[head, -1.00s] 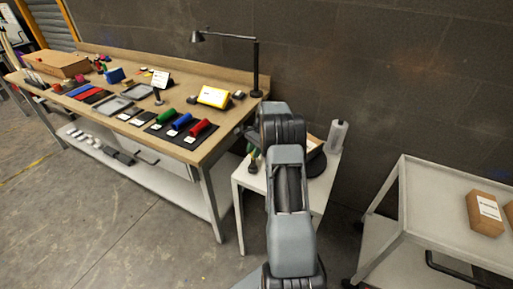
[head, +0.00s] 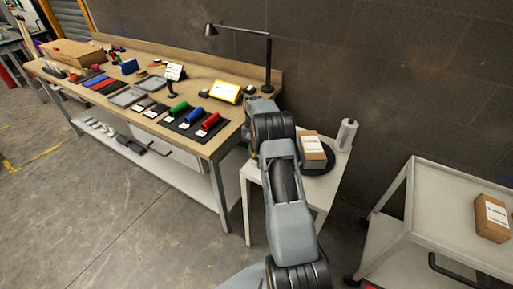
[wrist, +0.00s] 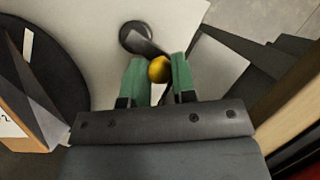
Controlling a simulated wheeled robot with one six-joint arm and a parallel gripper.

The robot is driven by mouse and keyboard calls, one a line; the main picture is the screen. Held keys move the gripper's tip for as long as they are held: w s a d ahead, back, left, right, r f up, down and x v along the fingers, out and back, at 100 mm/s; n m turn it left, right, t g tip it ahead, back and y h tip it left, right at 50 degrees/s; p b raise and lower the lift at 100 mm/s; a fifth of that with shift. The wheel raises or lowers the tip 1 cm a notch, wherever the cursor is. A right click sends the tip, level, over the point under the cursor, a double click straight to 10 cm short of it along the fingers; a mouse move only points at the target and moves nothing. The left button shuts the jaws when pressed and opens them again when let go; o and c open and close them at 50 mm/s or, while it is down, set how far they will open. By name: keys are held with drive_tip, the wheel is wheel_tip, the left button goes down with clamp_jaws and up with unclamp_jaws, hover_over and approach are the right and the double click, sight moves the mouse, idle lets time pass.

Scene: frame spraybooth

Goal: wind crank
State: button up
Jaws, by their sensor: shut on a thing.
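The crank shows in the wrist view as a dark round hub (wrist: 132,36) with a dark crank arm (wrist: 150,47) reaching down and right from it. A yellow ball-shaped knob (wrist: 159,70) sits at the end of the crank arm. My gripper (wrist: 157,66) has green fingers, one on each side of the knob, and is shut on it. In the head view my own arm hides the gripper and the crank at the white side table (head: 325,185).
A cardboard box (head: 312,150) stands on a black round plate (head: 326,167) on the side table, by a pale cylinder (head: 346,134). The workbench (head: 150,95), with colored rollers, is at left. A grey cart (head: 440,205) carrying a box (head: 492,218) is at right.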

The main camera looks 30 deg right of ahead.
drive_tip(key=n, duration=0.1)
drive_tip(key=a+n+h, duration=0.1)
drive_tip(key=n, duration=0.2)
drive_tip(key=shift+s+a+n+g+h, duration=0.3)
drive_tip(key=shift+s+a+n+h, duration=0.05)
drive_tip(key=shift+n+h, duration=0.05)
drive_tip(key=n+h, duration=0.1)
drive_tip(key=n, duration=0.1)
drive_tip(key=s+a+n, duration=0.1)
drive_tip(key=n, duration=0.1)
drive_tip(key=shift+s+n+h, duration=0.15)
drive_tip(key=shift+n+h, duration=0.15)
drive_tip(key=shift+h, duration=0.1)
drive_tip(key=n, duration=0.1)
drive_tip(key=s+n+h, duration=0.1)
drive_tip(key=n, duration=0.1)
drive_tip(key=n+t, duration=0.1)
drive_tip(key=shift+s+a+h, duration=0.3)
drive_tip(key=shift+s+n+t+h, duration=0.25)
drive_tip(key=shift+s+n+t, duration=0.15)
drive_tip(key=shift+n, duration=0.75)
drive_tip(key=shift+s+n+t+h, duration=0.25)
drive_tip(key=shift+s+n+t, duration=0.1)
drive_tip(key=shift+n, duration=0.8)
drive_tip(key=shift+f, duration=0.1)
drive_tip(key=o, duration=0.9)
